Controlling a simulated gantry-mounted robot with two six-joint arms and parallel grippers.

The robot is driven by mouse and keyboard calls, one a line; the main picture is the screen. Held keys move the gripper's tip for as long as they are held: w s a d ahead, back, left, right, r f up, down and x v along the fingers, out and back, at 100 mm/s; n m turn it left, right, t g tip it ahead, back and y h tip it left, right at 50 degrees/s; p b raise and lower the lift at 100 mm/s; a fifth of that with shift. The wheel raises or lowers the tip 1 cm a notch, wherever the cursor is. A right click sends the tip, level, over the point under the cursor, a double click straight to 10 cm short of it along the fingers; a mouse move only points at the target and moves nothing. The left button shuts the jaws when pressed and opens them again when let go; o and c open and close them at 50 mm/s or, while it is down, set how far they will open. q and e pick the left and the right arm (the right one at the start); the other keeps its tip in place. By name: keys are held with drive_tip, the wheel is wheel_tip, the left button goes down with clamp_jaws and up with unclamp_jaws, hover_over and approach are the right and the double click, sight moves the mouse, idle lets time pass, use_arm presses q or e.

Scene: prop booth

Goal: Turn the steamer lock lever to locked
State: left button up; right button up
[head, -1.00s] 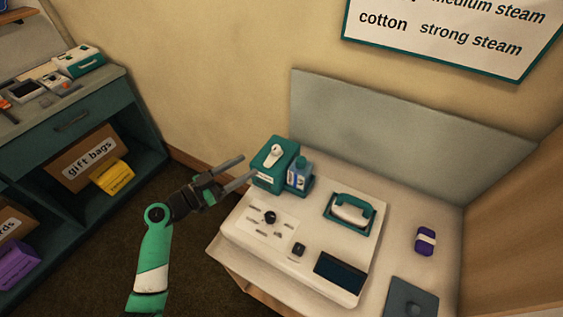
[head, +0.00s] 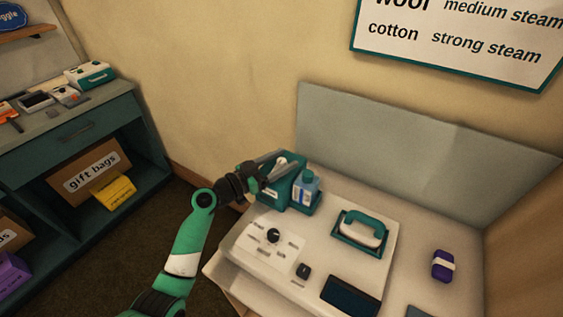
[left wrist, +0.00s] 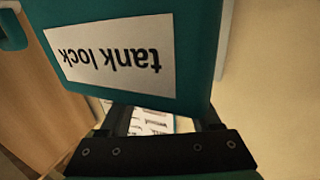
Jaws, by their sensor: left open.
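The teal steamer tank (head: 274,190) stands at the back left of the white steamer table. Its pale lock lever (head: 282,160) is on top, partly hidden by my left gripper, so I cannot tell its setting. My left gripper (head: 290,157) is open, with its fingers extending over the top of the tank on either side of the lever's visible part. I cannot tell whether they touch it. In the left wrist view, the tank's teal face fills the upper middle, with an upside-down "tank lock" label (left wrist: 110,52). My right gripper is not in view.
A blue bottle (head: 306,187) stands right beside the tank. The control panel with a black knob (head: 273,236), a teal-handled iron (head: 361,231) and a purple bundle (head: 443,266) are on the table. A grey backboard (head: 400,135) rises behind. A teal cabinet (head: 70,140) stands left.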

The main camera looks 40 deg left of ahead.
use_arm(q)
clamp_jaws()
idle(0.4)
